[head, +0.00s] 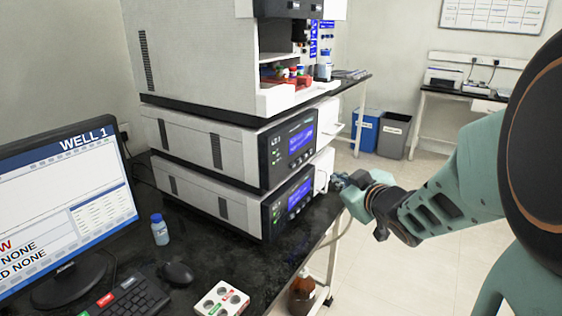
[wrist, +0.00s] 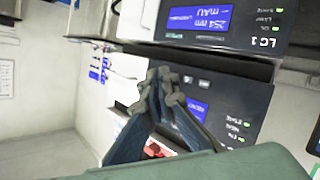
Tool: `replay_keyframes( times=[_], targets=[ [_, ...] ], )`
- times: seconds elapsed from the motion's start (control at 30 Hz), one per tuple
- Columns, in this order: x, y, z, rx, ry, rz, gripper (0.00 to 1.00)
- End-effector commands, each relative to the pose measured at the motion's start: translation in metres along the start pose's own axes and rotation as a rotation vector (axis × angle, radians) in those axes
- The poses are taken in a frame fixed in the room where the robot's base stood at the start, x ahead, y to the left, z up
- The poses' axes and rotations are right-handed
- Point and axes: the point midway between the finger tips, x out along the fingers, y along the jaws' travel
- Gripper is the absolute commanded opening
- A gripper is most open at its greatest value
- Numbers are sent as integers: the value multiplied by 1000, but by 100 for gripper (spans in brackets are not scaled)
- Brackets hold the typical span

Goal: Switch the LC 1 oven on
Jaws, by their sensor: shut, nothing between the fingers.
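A stack of grey instruments stands on the dark bench. Two slim modules form its lower part: an upper module (head: 301,139) and a lower module (head: 298,197), each with a lit blue display on a black front. In the wrist view a black panel marked LC 1 (wrist: 262,42) has a blue display and green lights. A second panel (wrist: 235,120) below it also shows a display and green lights. I cannot tell which module is the oven. My gripper (head: 338,181) is shut and empty, right of the lower module's front; its fingers (wrist: 161,78) partly cover the second panel.
A monitor (head: 75,200), keyboard (head: 128,297), mouse (head: 177,273), blue-capped bottle (head: 159,230) and white block (head: 221,300) occupy the bench's left and front. A brown bottle (head: 302,293) stands below its edge. Open floor lies right of the bench.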

Motion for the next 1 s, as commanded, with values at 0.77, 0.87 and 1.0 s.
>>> replay_keyframes(
  times=[0.77, 0.87, 1.0],
  targets=[
    [24, -23, -15, -7, 9, -10, 0],
    [34, -29, -22, -8, 9, -8, 0],
    [46, -38, -31, -5, 7, -7, 0]
  ],
)
